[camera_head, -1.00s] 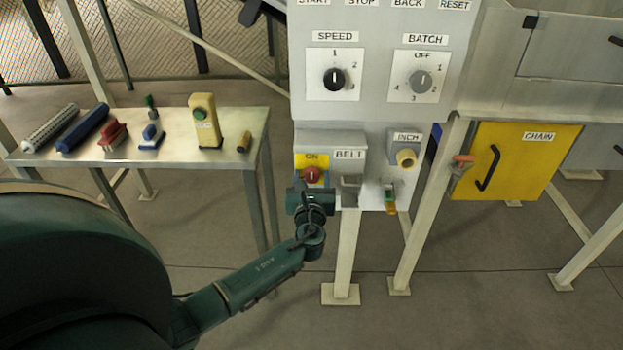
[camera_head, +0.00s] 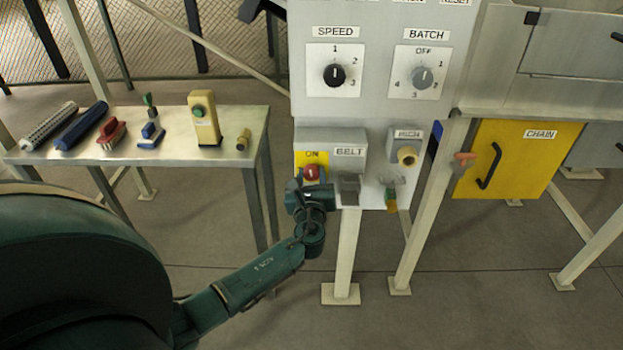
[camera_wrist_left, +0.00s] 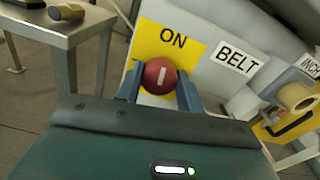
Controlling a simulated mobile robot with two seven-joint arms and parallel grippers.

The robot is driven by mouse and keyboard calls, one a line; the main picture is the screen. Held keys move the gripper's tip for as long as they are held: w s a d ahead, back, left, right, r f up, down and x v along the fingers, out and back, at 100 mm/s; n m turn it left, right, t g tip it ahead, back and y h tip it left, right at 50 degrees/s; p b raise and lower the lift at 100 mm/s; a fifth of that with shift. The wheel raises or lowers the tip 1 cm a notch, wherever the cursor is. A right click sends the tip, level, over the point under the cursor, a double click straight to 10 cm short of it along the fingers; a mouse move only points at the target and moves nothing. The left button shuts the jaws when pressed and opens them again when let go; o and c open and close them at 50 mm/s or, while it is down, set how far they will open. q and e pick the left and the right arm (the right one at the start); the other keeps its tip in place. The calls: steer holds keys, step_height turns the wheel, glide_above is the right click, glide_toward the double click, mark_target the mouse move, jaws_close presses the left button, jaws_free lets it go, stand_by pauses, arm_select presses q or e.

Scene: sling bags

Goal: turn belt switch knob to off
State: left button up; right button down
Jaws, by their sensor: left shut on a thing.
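My left gripper (camera_head: 309,183) is at the knob from below. In the left wrist view the round red knob (camera_wrist_left: 160,76) with a white bar mark lies between the two fingers of my left gripper (camera_wrist_left: 159,92), which is shut on it. The white bar is close to upright in that view, slightly tilted, and points toward the ON word (camera_wrist_left: 172,38). The lower part of the plate is hidden by my gripper. My right gripper is not in view.
Right of the knob are a grey box (camera_head: 349,188) and the yellowish INCH button (camera_head: 407,155). SPEED (camera_head: 334,75) and BATCH (camera_head: 422,78) dials are above. A metal table (camera_head: 230,152) with brushes and tools stands left. The floor below is open.

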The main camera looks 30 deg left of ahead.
arm_select(q)
steer(key=n+b, duration=0.1)
steer(key=n, duration=0.1)
steer(key=n+b, duration=0.1)
steer(key=shift+f+n, duration=0.2)
steer(key=shift+n, duration=0.2)
steer(key=shift+n+b, duration=0.75)
steer(key=shift+n, duration=0.15)
steer(key=n+b, duration=0.1)
steer(key=n, duration=0.1)
steer(key=shift+n+b, duration=0.95)
steer(key=shift+n, duration=0.25)
steer(key=n+b, duration=0.2)
steer(key=n, duration=0.1)
steer(key=shift+n, duration=0.3)
steer(key=shift+n+b, duration=0.65)
steer(key=shift+n, duration=0.45)
steer(key=shift+r+n, duration=0.1)
steer(key=shift+n, duration=0.2)
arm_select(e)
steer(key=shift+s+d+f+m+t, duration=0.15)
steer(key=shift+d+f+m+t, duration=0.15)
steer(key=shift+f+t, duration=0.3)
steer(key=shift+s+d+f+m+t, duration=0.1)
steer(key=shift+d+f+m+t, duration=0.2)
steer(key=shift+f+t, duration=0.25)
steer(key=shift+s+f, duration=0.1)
